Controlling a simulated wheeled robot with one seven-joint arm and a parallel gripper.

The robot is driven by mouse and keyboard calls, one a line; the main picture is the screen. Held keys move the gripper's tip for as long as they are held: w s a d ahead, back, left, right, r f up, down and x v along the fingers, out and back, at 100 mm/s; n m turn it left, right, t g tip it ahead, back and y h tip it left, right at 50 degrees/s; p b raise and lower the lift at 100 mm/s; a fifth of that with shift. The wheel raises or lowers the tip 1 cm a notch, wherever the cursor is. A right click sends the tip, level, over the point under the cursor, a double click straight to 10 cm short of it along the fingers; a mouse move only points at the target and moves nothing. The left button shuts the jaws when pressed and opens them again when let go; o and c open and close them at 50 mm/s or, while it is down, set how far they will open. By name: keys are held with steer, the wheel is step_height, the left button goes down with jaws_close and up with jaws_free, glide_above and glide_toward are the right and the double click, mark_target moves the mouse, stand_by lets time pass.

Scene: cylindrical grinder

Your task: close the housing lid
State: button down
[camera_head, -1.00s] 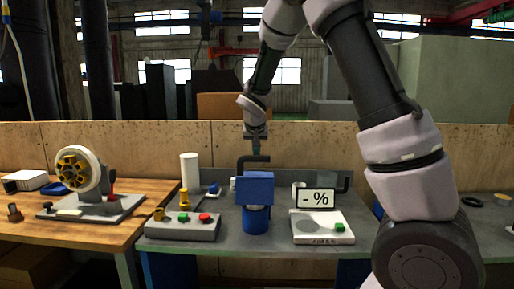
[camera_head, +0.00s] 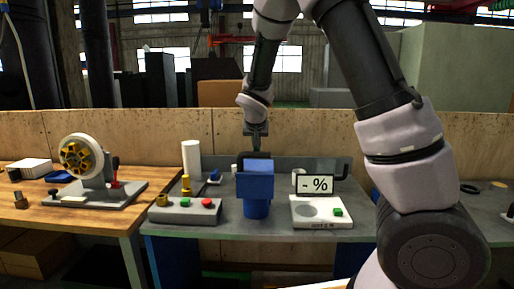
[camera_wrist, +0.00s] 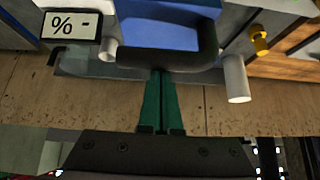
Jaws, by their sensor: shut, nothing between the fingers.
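The blue grinder housing (camera_head: 255,186) stands at the middle of the grey bench in the head view, with a rounded lower part under a box-shaped upper part. I cannot tell clearly where its lid begins or how far it is open. My gripper (camera_head: 256,150) is just above and behind the top of the housing. In the wrist view a blue surface (camera_wrist: 170,32) is framed by a dark rounded bar (camera_wrist: 168,60). My gripper's green fingers (camera_wrist: 161,76) are together and empty, with their tips at or very near this bar. Contact is unclear.
A percent display (camera_head: 315,184) above a white base (camera_head: 320,212) stands right of the housing. A button box (camera_head: 185,211) and a white cylinder (camera_head: 191,160) are on the left. A wheel device (camera_head: 80,155) stands on the wooden table. A wooden panel (camera_head: 400,135) runs behind.

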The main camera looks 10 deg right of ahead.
steer(key=shift+s+a+f+g, duration=0.15)
steer(key=shift+s+f, duration=0.35)
steer(key=shift+f, duration=0.05)
steer(key=shift+s+a+f+g, duration=0.15)
steer(key=shift+s+f, duration=0.35)
steer(key=r, duration=0.1)
steer(key=w+r, duration=0.1)
steer(key=r, duration=0.1)
steer(key=w+r, duration=0.1)
steer(key=r, duration=0.1)
steer(key=shift+d, duration=0.1)
steer(key=shift+s+a, duration=0.55)
steer(key=shift+s, duration=3.2)
steer(key=s+d+r+m+g+y, duration=0.1)
steer(key=s+d+r, duration=0.1)
steer(key=s+d, duration=0.3)
steer(key=s+d+r+m+y, duration=0.1)
steer(key=s+d+r, duration=0.2)
steer(key=d, duration=0.3)
steer(key=s+d+r, duration=0.1)
steer(key=s+r, duration=0.3)
steer(key=s, duration=0.3)
steer(key=s+d+r+t+y, duration=0.1)
steer(key=s+r, duration=0.4)
steer(key=s, duration=0.3)
steer(key=shift+s+d, duration=0.25)
steer(key=shift+r, duration=0.1)
